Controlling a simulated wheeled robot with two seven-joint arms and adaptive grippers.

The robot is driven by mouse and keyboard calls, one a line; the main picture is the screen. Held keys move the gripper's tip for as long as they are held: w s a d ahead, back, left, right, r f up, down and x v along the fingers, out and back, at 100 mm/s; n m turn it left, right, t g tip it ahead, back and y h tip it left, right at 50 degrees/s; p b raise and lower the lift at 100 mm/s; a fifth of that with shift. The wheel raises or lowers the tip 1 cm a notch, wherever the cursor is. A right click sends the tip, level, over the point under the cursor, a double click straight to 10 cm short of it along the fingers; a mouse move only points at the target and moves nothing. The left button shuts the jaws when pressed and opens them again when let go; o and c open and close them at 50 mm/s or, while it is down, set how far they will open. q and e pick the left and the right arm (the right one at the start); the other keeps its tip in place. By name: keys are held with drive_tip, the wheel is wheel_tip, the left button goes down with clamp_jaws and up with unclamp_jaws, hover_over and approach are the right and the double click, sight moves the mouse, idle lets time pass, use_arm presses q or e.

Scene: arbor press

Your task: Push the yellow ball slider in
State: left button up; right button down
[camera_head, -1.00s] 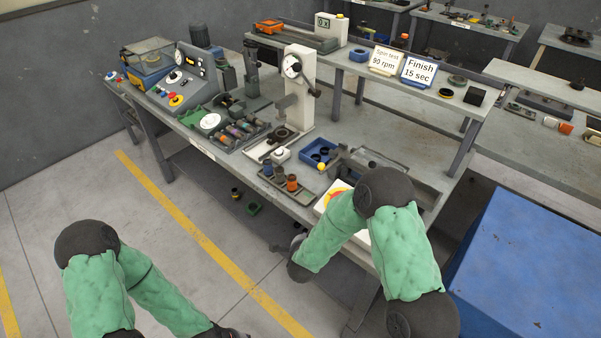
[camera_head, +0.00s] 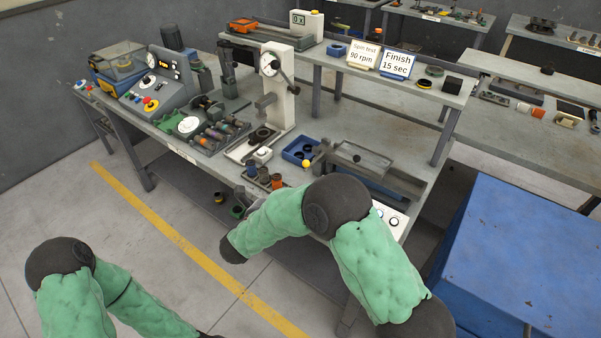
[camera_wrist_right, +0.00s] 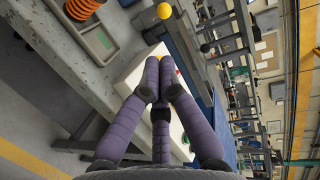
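The yellow ball (camera_head: 306,162) of the slider shows at the left front end of a grey fixture with rails (camera_head: 372,172), beside a blue tray. In the right wrist view the yellow ball (camera_wrist_right: 164,11) is at the top, beyond my fingertips and apart from them. My right gripper (camera_wrist_right: 160,62) has its purple-grey fingers drawn together at the tips, with nothing seen held, above a white panel. In the head view my right arm reaches to the bench's front edge and mostly hides the gripper. My left arm is low at the left, its gripper outside the picture.
An orange coil (camera_wrist_right: 82,9) lies in a grey tray (camera_wrist_right: 100,42) beside the fixture. The blue tray (camera_head: 291,151) and white press (camera_head: 281,92) stand behind left. A white panel with buttons (camera_head: 391,216) is at the front right. A blue box (camera_head: 530,260) stands at right.

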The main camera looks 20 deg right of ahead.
idle(0.3)
drive_tip(key=b+x, duration=0.2)
drive_tip(key=x, duration=1.2)
drive_tip(key=shift+b, duration=0.3)
drive_tip(key=w+d+b, duration=0.1)
drive_tip(key=w+d, duration=0.3)
drive_tip(key=d, duration=0.1)
drive_tip(key=shift+w+d+b, duration=0.15)
drive_tip(key=shift+d+b, duration=0.05)
drive_tip(key=shift+b, duration=0.1)
drive_tip(key=shift+r, duration=0.15)
